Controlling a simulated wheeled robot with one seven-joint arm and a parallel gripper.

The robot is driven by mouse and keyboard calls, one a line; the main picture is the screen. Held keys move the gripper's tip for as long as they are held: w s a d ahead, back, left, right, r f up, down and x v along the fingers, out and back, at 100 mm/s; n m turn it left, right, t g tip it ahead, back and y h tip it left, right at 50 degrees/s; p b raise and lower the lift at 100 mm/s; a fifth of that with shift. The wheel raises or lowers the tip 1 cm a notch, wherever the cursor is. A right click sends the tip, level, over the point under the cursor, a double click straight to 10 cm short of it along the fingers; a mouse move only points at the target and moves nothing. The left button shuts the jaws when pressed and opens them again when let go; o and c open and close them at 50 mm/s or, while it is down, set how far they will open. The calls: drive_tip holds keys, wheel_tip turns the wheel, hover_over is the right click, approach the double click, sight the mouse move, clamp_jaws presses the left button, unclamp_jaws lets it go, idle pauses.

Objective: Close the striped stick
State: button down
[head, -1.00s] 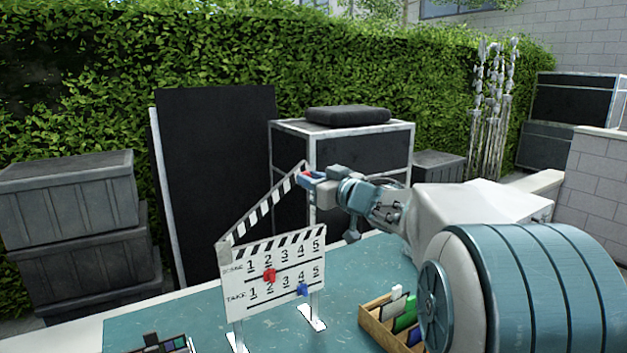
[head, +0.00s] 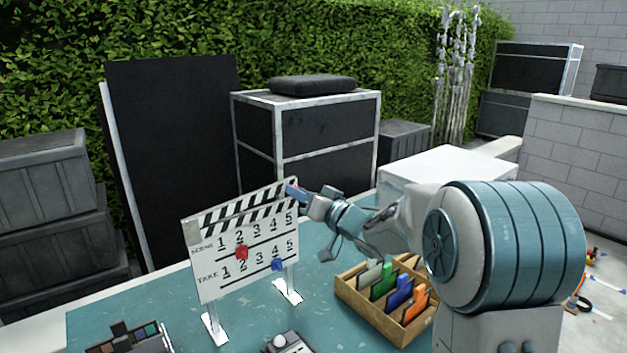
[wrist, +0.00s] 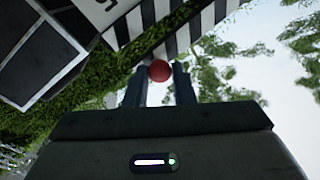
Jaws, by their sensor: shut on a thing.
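The clapperboard (head: 213,277) stands upright on two white feet on the teal table. Its striped stick (head: 245,206) is hinged at the left and lies low along the board's top edge, with at most a narrow gap that I cannot judge. My gripper (head: 296,192) is at the stick's right end. In the wrist view a red ball-shaped knob (wrist: 159,71) sits between my two fingertips, beside the striped stick (wrist: 196,30), and the fingers are shut on it. A red marker (head: 242,253) and a blue marker (head: 278,265) sit on the board.
A wooden box (head: 372,308) of colored cards stands right of the board, below my arm. A small grey device (head: 288,344) and a palette (head: 128,340) are at the table's front. Black cases (head: 330,135) and a black panel (head: 175,150) stand behind.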

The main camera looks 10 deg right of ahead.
drive_tip(key=shift+f+m+b, duration=0.3)
drive_tip(key=shift+f+m, duration=0.4)
drive_tip(key=shift+f, duration=0.75)
drive_tip(key=c, duration=1.2)
unclamp_jaws()
drive_tip(key=shift+d, duration=0.1)
drive_tip(key=b+v, duration=0.2)
drive_tip(key=v, duration=1.1)
drive_tip(key=shift+s+d, duration=0.2)
drive_tip(key=shift+s, duration=0.15)
drive_tip(key=shift+w, duration=0.1)
